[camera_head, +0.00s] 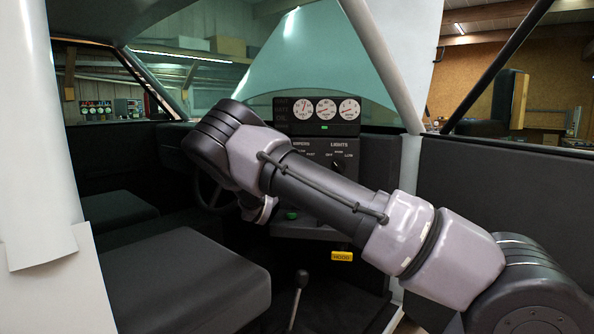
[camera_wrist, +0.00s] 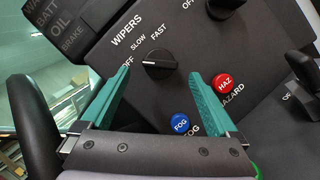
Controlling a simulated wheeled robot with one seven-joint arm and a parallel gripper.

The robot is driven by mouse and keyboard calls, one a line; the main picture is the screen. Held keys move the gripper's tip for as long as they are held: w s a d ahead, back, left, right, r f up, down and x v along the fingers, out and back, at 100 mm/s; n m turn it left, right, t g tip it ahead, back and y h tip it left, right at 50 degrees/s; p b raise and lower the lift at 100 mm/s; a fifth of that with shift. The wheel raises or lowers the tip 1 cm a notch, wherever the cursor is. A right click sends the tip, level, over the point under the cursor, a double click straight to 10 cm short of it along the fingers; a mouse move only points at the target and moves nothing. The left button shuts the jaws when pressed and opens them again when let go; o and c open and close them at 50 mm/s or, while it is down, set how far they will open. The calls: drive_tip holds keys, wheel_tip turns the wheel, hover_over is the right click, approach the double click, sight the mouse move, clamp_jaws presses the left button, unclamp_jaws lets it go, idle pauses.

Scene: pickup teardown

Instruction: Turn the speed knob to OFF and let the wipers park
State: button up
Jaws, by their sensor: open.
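The black wiper speed knob (camera_wrist: 160,66) is on the dark panel under the WIPERS lettering, with OFF, SLOW and FAST marked around it. Its bar lies nearly level in the wrist view, and a pale mark runs along it toward the left, on the OFF side; the exact setting is hard to tell. My gripper (camera_wrist: 155,78) is open, its two teal fingers spread to the left and right of the knob, with no visible contact. In the head view my arm covers the knob and my gripper. I cannot make out the wipers in either view.
A red HAZ button (camera_wrist: 225,84) is close beside the right finger. A blue FOG button (camera_wrist: 181,122) lies below, between the fingers. The gauge cluster (camera_head: 317,115) is above the panel. A seat (camera_head: 180,280) and a floor lever (camera_head: 298,295) are in the cab.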

drive_tip(key=v, duration=0.6)
drive_tip(key=shift+s, duration=0.25)
drive_tip(key=shift+a+f, duration=0.15)
drive_tip(key=s+d+r+m+g+h, duration=0.1)
drive_tip(key=s+d+m+g, duration=0.4)
drive_tip(key=d, duration=0.6)
drive_tip(key=s+d+r+m+g, duration=0.1)
drive_tip(key=s+d+m+g, duration=0.2)
drive_tip(key=d+m+g, duration=0.55)
drive_tip(key=s+d+r+m+g+y, duration=0.25)
drive_tip(key=s+d+y, duration=0.35)
drive_tip(key=s, duration=0.4)
drive_tip(key=s+a+r+m+t+y, duration=0.2)
drive_tip(key=s+r, duration=0.4)
drive_tip(key=s, duration=0.5)
drive_tip(key=s+a+r+m+t+y, duration=0.2)
drive_tip(key=s+r+m+y, duration=0.3)
drive_tip(key=s, duration=0.6)
drive_tip(key=shift+a+r+t+y, duration=0.4)
drive_tip(key=shift+r+t+y, duration=0.1)
drive_tip(key=shift+t, duration=0.3)
